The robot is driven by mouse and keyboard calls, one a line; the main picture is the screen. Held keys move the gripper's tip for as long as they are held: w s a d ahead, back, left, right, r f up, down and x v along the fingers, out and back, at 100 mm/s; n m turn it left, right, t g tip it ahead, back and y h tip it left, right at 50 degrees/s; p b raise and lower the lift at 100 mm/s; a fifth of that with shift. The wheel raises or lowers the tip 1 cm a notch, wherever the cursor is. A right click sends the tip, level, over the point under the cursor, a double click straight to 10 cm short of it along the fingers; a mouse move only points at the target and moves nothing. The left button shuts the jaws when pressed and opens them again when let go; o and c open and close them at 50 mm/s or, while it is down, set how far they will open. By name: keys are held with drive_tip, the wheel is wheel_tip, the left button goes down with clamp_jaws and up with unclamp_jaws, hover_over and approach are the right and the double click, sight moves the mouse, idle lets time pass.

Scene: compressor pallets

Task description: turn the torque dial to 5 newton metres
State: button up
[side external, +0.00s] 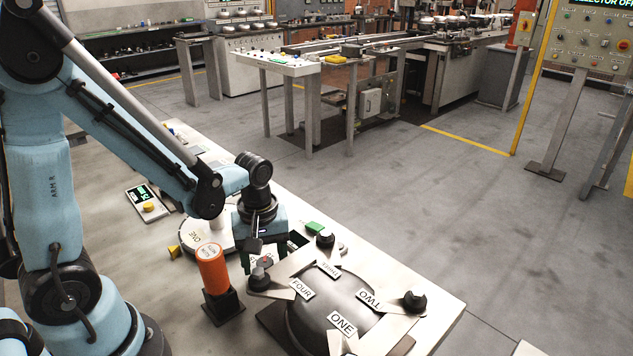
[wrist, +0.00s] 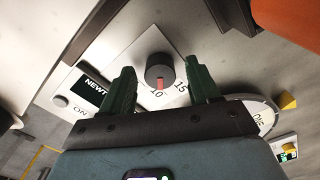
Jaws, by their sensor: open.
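The torque dial (wrist: 158,66) is a round black knob with a red mark on a white panel (wrist: 110,52) in the wrist view. The red mark points at the printed 10; a 15 is printed to its right. No 5 can be made out. A dark display (wrist: 94,88) starting "NEWT" is on the panel's left. My gripper (wrist: 161,64) is open, its green fingers on either side of the knob in the picture; contact cannot be told. In the side view my gripper (side external: 258,256) is low over the bench behind the orange cylinder, and the dial is mostly hidden.
An orange cylinder (side external: 211,268) in a black base stands close to my gripper. A black dome (side external: 330,305) with arms labelled ONE to FOUR and black knobs is at front right. A white disc (side external: 195,236) and a small box with a yellow button (side external: 148,206) are left.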

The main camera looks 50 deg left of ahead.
sight(265, 262)
drive_tip(key=c, duration=1)
drive_tip(key=shift+f+m, duration=0.1)
drive_tip(key=shift+m, duration=2.2)
drive_tip(key=shift+c, duration=0.2)
drive_tip(key=o, duration=1)
drive_tip(key=shift+o, duration=0.2)
wheel_tip(265, 262, up, 12)
